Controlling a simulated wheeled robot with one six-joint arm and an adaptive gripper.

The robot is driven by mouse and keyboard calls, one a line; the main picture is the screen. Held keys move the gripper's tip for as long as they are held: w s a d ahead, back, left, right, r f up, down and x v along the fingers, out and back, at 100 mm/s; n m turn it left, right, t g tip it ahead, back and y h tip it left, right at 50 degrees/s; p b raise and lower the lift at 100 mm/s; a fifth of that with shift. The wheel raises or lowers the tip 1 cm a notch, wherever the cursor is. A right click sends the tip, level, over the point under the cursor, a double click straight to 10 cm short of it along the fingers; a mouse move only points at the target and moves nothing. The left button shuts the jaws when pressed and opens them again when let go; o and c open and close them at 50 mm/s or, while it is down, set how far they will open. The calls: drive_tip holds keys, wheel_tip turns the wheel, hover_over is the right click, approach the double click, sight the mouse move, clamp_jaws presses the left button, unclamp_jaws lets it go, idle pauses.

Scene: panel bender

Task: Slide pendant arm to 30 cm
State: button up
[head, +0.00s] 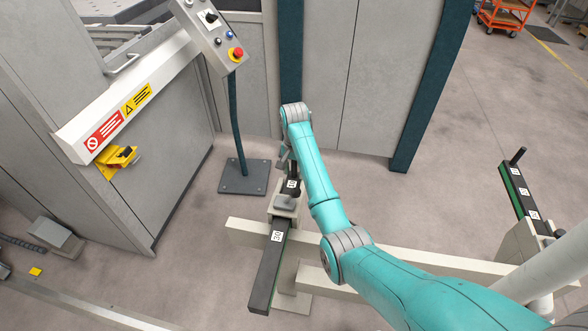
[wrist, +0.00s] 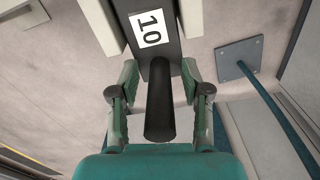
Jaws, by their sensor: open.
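A dark sliding bar with white number labels (head: 265,268) runs through a pale bracket (head: 284,204) on a light rail; I take it as the pendant arm. In the head view, a "30" label sits on the near side of the bracket and a "10" label on the far side. The "10" label (wrist: 151,29) is clear in the wrist view. A black cylindrical handle (wrist: 161,105) sticks up from the bar's far end. My gripper (wrist: 160,75) is open, with one finger on each side of the handle. I cannot tell whether either finger touches it.
A control box (head: 212,35) with a red button stands on a dark post with a floor plate (head: 244,177), left of my gripper. Grey machine cabinets rise behind and left. A similar labelled bar (head: 522,190) is at the right. Light rails (head: 400,262) cross below my arm.

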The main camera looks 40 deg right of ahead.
clamp_jaws()
drive_tip(key=shift+d, duration=0.15)
